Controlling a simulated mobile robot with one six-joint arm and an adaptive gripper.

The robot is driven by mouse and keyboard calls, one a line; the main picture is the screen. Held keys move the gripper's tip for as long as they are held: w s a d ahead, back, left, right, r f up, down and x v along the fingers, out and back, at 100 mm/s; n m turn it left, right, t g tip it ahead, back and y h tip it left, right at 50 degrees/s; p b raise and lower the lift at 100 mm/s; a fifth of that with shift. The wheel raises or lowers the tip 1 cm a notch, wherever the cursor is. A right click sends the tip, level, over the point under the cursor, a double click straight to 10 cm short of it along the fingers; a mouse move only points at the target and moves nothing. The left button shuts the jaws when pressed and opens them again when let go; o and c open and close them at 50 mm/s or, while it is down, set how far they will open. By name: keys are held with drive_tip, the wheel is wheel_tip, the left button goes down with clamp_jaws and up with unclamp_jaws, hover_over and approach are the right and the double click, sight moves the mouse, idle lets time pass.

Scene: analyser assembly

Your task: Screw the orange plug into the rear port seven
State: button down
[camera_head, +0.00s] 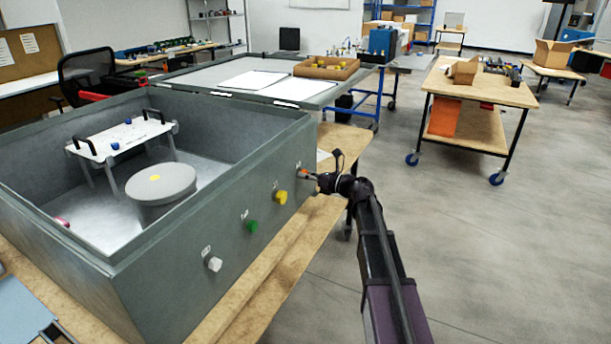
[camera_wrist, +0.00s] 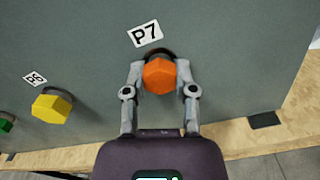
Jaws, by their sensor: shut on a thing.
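The orange plug (camera_wrist: 159,76) is between the fingers of my gripper (camera_wrist: 160,78) in the wrist view, shut on it. It sits right at the port under the P7 label (camera_wrist: 145,34) on the grey box wall; a dark ring of the port shows just above it. I cannot tell how deep the plug sits. In the head view my gripper (camera_head: 316,179) is at the far end of the box's (camera_head: 200,285) right wall, with a bit of the orange plug (camera_head: 305,174) showing.
A yellow plug (camera_wrist: 51,108) under label P6 sits left of my gripper. A green plug (camera_head: 251,227) and a white plug (camera_head: 214,264) are further along the wall. The wooden bench edge (camera_wrist: 258,137) runs below. Floor is free to the right.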

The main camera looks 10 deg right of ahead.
drive_tip(key=shift+m, duration=1.1)
drive_tip(key=c, duration=0.5)
unclamp_jaws()
drive_tip(key=shift+c, duration=0.2)
drive_tip(key=n, duration=2.4)
